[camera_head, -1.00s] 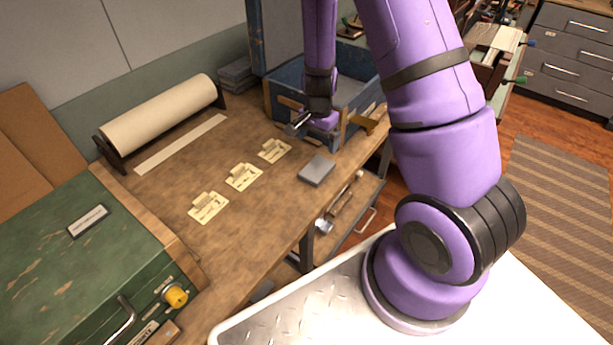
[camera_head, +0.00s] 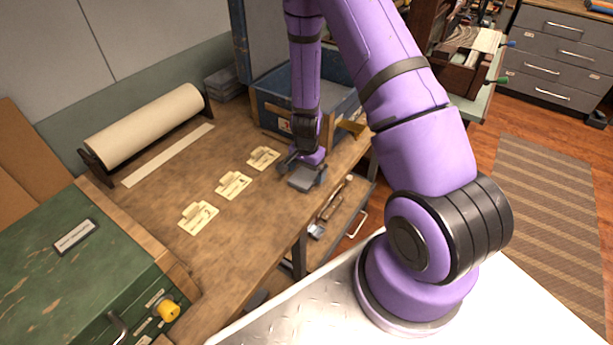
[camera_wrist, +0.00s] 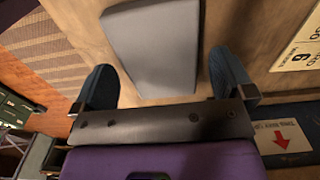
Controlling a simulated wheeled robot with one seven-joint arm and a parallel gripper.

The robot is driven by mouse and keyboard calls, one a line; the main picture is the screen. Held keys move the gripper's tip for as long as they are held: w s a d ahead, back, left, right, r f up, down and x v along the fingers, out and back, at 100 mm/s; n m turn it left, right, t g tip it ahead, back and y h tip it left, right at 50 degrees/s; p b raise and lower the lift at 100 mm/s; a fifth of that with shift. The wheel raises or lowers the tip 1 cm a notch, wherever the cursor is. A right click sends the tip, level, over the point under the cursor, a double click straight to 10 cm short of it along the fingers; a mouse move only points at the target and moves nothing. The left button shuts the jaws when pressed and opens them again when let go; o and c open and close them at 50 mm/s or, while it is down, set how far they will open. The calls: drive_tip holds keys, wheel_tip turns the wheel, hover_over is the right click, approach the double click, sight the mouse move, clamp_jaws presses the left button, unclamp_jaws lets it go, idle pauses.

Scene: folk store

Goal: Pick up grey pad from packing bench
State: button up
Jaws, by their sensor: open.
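The grey pad (camera_head: 302,182) lies flat on the wooden packing bench (camera_head: 235,228), near its right edge. My gripper (camera_head: 304,171) is open and low over the bench, right at the pad, pointing down. In the wrist view the pad (camera_wrist: 152,40) shows as a plain grey slab with rounded corners. The two dark blue fingers of my gripper (camera_wrist: 162,65) stand on either side of its near end, with visible gaps. Whether the fingertips reach the bench surface cannot be told.
A blue crate (camera_head: 268,115) stands just behind my gripper. Several cream number cards (camera_head: 233,185) lie in a row left of the pad. A paper roll (camera_head: 145,125) and a green case (camera_head: 70,275) are farther left.

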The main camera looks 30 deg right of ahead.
drive_tip(key=shift+f, duration=0.5)
drive_tip(key=c, duration=0.9)
drive_tip(key=shift+r, duration=0.1)
